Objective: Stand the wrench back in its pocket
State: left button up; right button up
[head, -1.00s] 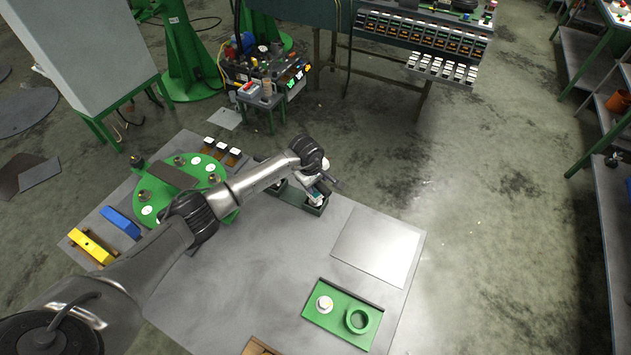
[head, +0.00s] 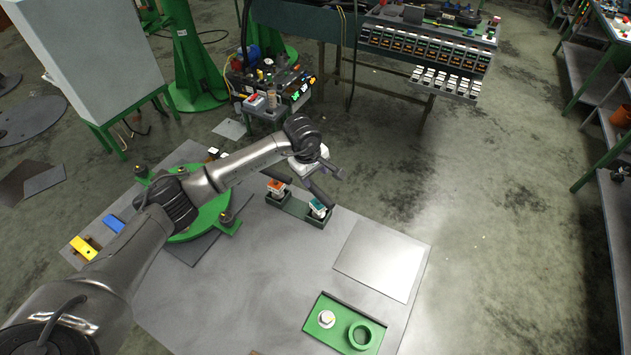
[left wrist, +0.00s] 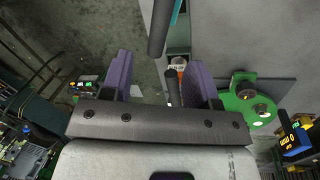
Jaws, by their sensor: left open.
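A dark green two-pocket holder (head: 294,209) stands near the table's back edge. Two tools with dark bars stand in it: an orange-marked tool (head: 275,186) in the left pocket and a teal-marked tool (head: 318,208) in the right one. I cannot tell by shape which is the wrench. Both look upright. My left gripper (head: 327,172) is open and empty, just above and behind the teal-marked tool. In the left wrist view its purple fingers (left wrist: 160,80) are spread wide; a dark bar (left wrist: 170,88) shows between them, its depth unclear. My right gripper is out of view.
A green round fixture (head: 205,215) lies partly behind my left arm. A bare metal plate (head: 380,260) and a green tray (head: 344,322) with a white-topped part and a ring are to the right. The table's middle is clear. A small stand (head: 268,115) is behind the table.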

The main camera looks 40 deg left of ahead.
pick_arm(q)
jog(key=s+d+n+t+h, duration=0.3)
jog(key=d+h, duration=0.6)
jog(key=d, duration=1)
jog(key=s+d+r+n+t+h, duration=0.4)
jog(key=d+r+n+t+h, duration=0.25)
jog(key=n, duration=0.35)
jog(key=s+a+f+n+t+y, duration=0.2)
jog(key=s+a+f+n+y, duration=0.25)
jog(key=n+y, duration=0.75)
jog(key=s+a+f+n+t+y, duration=0.35)
jog(key=a+n+y, duration=0.2)
jog(key=n, duration=1.35)
jog(key=s+f+n+g, duration=0.3)
jog(key=s+g, duration=0.1)
jog(key=s, duration=0.3)
jog(key=s+f+n+g+h, duration=0.1)
jog(key=s+f+n+g, duration=0.2)
jog(key=s+g, duration=0.2)
jog(key=s+d+f+n+g, duration=0.1)
jog(key=s+f+n+g, duration=0.3)
jog(key=s, duration=0.6)
jog(key=shift+g+h, duration=0.3)
jog(key=shift+h, duration=0.1)
